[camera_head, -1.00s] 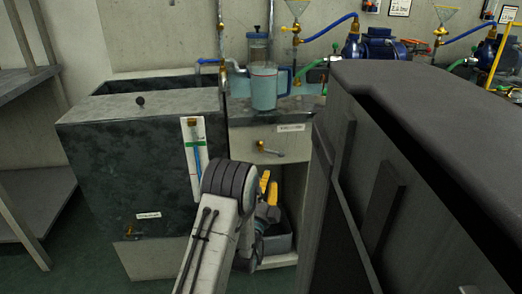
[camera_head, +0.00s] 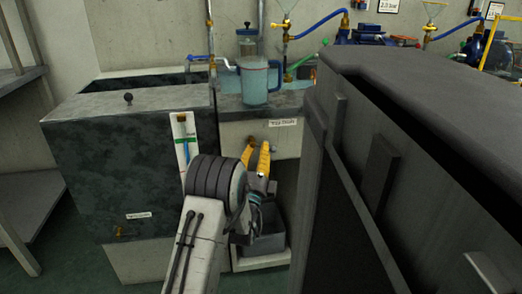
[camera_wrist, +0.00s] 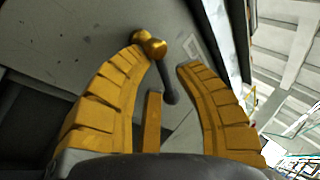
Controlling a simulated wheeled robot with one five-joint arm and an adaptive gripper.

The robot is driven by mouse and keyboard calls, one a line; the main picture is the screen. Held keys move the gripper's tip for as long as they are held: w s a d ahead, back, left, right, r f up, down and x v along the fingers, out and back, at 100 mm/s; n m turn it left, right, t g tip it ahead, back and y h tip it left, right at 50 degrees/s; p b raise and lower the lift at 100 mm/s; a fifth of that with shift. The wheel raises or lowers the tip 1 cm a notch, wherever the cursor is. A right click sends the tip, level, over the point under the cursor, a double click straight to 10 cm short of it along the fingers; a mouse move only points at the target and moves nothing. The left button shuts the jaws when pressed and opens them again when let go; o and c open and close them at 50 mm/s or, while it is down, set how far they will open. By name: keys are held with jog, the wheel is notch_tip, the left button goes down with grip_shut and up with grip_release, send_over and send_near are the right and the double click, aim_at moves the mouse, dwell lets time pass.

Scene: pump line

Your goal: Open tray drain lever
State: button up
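The tray drain lever is a dark handle (camera_wrist: 169,85) on a brass valve (camera_wrist: 150,44), set in the pale front panel below a white label (camera_head: 283,122). In the head view only a small part of the valve shows beside my fingertips. My gripper (camera_head: 257,144) is raised in front of it, its yellow fingers apart. In the wrist view my gripper (camera_wrist: 164,62) is open, with the handle between the two fingers and the brass body at the left fingertip. I cannot tell whether either finger touches it.
A teal jug (camera_head: 260,83) stands on the counter above the valve. A grey bin (camera_head: 262,235) sits in the open shelf below. A dark cabinet (camera_head: 110,165) with a gauge (camera_head: 184,138) is at left. A large dark body fills the right side.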

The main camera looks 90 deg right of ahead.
jog(key=shift+s+d+r, duration=0.15)
jog(key=shift+d+r, duration=0.15)
jog(key=shift+d, duration=0.3)
jog(key=shift+o, duration=0.3)
grip_shut()
